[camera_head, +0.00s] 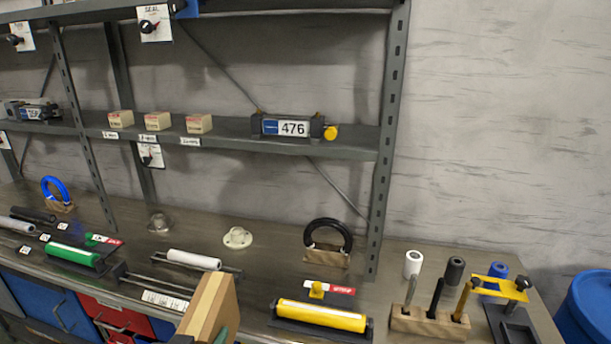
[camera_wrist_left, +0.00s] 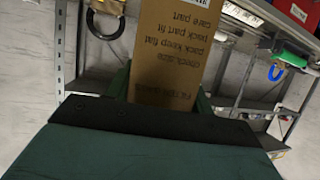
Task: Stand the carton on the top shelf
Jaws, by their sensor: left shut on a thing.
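The carton (camera_head: 207,309) is a tall tan box at the bottom edge of the head view, in front of the bench, its lower part cut off. In the left wrist view the carton (camera_wrist_left: 177,45) shows printed lines that read upside down. My left gripper (camera_wrist_left: 162,95) is shut on it, with a dark green finger on each side. Only a bit of green of this gripper (camera_head: 222,337) shows in the head view. The highest shelf in view (camera_head: 270,11) is cut off by the top edge, so most of its surface is hidden. My right gripper is not in view.
A middle shelf (camera_head: 345,145) holds small boxes (camera_head: 158,121) and a device marked 476 (camera_head: 292,128). The bench below carries rollers such as the yellow one (camera_head: 321,315), a black ring (camera_head: 328,235) and a wooden tool block (camera_head: 430,323). A slotted upright (camera_head: 387,130) bounds the rack.

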